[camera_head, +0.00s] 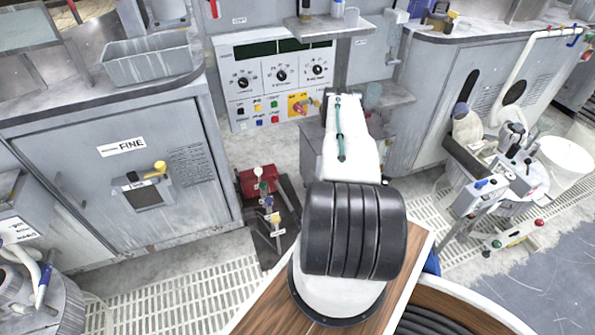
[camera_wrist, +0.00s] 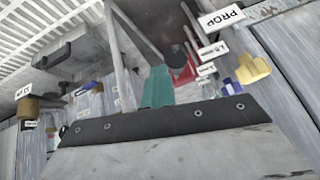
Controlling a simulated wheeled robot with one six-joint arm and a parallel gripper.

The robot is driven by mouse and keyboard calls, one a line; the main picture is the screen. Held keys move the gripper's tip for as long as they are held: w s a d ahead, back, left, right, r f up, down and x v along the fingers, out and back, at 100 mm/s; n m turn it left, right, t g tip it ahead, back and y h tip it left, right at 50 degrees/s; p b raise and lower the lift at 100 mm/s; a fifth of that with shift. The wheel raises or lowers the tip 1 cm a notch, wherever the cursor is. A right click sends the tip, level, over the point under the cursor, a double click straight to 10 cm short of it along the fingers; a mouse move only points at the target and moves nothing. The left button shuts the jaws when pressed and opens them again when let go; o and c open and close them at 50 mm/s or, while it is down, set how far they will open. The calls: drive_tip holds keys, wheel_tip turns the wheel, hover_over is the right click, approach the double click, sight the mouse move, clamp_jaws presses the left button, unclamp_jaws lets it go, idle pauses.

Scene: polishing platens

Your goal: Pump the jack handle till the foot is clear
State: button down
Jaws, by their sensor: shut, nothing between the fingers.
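A red unit (camera_head: 259,181), probably the jack, stands on a dark base on the floor left of my arm in the head view. Upright levers with small coloured knobs (camera_head: 268,201) and white tags stand at its front. In the wrist view a red part (camera_wrist: 186,73) shows beyond my gripper (camera_wrist: 158,85), whose teal fingers are shut and empty. A grey rod (camera_wrist: 120,65) rises left of the fingers; I cannot tell if it is the jack handle. My gripper cannot be made out in the head view. The foot cannot be identified in either view.
In the wrist view a tag reading PROP (camera_wrist: 221,17) and a yellow knob (camera_wrist: 252,70) are at right. The FINE cabinet (camera_head: 110,185) stands left, the control panel (camera_head: 275,75) behind, and a machine with a white bucket (camera_head: 562,165) right. Slatted floor (camera_head: 170,300) lies open at front left.

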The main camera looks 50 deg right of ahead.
drive_tip(key=a, duration=0.1)
drive_tip(key=a+f, duration=0.1)
drive_tip(key=a, duration=0.1)
drive_tip(key=shift+s+y, duration=0.2)
drive_tip(key=shift+y, duration=0.2)
drive_tip(key=s+d+r, duration=0.1)
drive_tip(key=s+r, duration=0.4)
drive_tip(key=r, duration=0.7)
drive_tip(key=shift+s+d+r+h, duration=0.15)
drive_tip(key=shift+d+r+h, duration=0.25)
drive_tip(key=shift+d+r, duration=0.1)
